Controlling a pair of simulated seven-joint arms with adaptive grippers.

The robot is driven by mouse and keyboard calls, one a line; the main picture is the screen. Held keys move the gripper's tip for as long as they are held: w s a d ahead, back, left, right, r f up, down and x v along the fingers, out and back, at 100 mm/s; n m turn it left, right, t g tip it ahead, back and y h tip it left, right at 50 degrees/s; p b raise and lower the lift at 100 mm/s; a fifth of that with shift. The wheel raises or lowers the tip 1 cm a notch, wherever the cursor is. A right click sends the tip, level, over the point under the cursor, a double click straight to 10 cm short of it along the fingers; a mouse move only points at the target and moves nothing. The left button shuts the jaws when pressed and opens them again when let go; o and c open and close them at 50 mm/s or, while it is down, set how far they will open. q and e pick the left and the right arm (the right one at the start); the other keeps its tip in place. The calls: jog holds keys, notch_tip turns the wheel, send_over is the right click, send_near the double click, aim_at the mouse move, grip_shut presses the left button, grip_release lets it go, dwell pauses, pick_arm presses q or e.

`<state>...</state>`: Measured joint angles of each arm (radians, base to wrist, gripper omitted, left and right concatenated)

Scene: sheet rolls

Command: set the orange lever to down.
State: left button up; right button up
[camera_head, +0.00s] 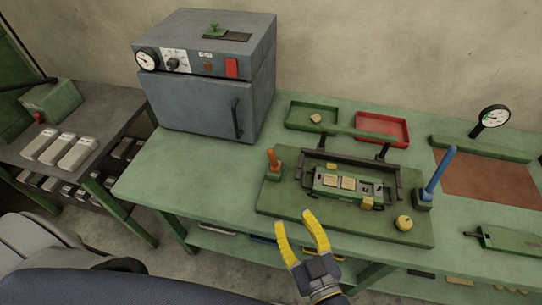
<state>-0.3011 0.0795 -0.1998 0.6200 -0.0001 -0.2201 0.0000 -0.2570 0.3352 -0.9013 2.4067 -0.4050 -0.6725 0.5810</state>
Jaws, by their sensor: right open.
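The orange lever (271,158) stands nearly upright, tilted slightly to the left, at the left end of a green base plate (290,213) on the bench. My right gripper (300,220) has yellow fingers spread apart and empty. It is in front of the base plate's near edge, below and a little right of the orange lever in the picture, apart from it. My left gripper is not in view.
A dark frame (348,160) lies between the levers. A grey oven (206,90) stands behind left. Green bench top (170,180) is clear left of the plate.

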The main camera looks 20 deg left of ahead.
aim_at(273, 160)
jog(key=shift+n+t, duration=0.6)
jog(key=r+x, duration=0.1)
jog(key=x, duration=0.5)
jog(key=r+x, duration=0.1)
jog(key=x, duration=0.5)
jog(key=r+x, duration=0.1)
jog(key=x, duration=0.5)
jog(key=shift+w+a, duration=0.15)
jog(key=shift+w, duration=0.25)
jog(key=shift+c, duration=0.6)
grip_shut()
